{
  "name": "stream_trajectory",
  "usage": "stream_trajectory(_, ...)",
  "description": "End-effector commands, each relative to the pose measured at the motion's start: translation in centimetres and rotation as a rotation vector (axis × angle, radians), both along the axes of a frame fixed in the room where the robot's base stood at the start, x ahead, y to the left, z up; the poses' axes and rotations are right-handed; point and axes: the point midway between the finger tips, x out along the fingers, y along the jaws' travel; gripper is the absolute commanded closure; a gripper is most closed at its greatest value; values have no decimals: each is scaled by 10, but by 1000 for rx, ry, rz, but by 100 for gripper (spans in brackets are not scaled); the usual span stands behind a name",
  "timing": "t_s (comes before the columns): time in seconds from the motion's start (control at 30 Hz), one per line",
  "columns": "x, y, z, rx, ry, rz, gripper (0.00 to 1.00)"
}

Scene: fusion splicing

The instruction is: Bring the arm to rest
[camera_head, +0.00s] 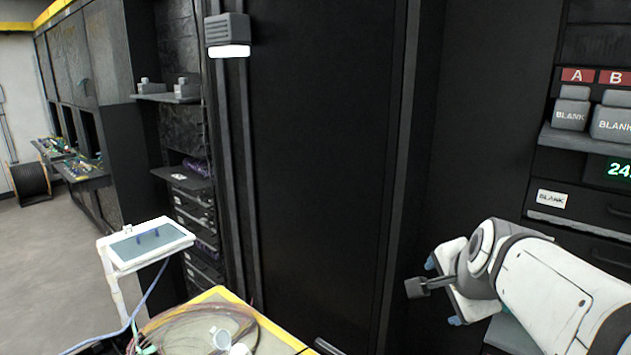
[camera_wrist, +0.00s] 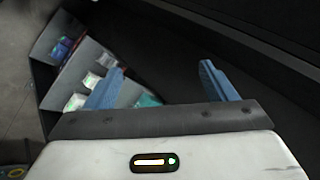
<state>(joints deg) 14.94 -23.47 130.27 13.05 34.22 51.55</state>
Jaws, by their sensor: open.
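My gripper (camera_head: 440,290) is at the lower right of the head view, at the end of my white arm. It is in front of the dark cabinet. In the wrist view my gripper (camera_wrist: 163,80) shows two blue fingers spread wide apart with nothing between them. Beyond the fingers, in the wrist view, are a grey compartmented tray (camera_wrist: 88,52) with small packets in it and a dark surface.
A yellow-edged table (camera_head: 220,293) with coiled fibre and a small white screen (camera_head: 150,243) stands at lower left. A tall black cabinet (camera_head: 320,150) fills the middle. Shelves with BLANK boxes (camera_head: 571,110) are at the right. Open floor (camera_head: 35,240) lies at far left.

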Motion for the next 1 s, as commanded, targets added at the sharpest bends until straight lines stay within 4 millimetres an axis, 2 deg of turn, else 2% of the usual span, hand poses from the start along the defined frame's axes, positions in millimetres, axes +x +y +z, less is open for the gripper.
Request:
stream_trajectory(0.03,-12,16,-19,-74,69,139,22)
stream_trajectory(0.2,-57,49,-68,-307,266,602,22)
stream_trajectory(0.47,-120,71,-117,-531,467,1203,22)
stream_trajectory(0.5,-121,70,-132,-542,456,1200,22)
stream_trajectory(0.7,-124,70,-161,-573,407,1175,22)
stream_trajectory(0.8,-126,70,-172,-586,388,1168,22)
stream_trajectory(1.0,-128,71,-176,-599,370,1162,22)
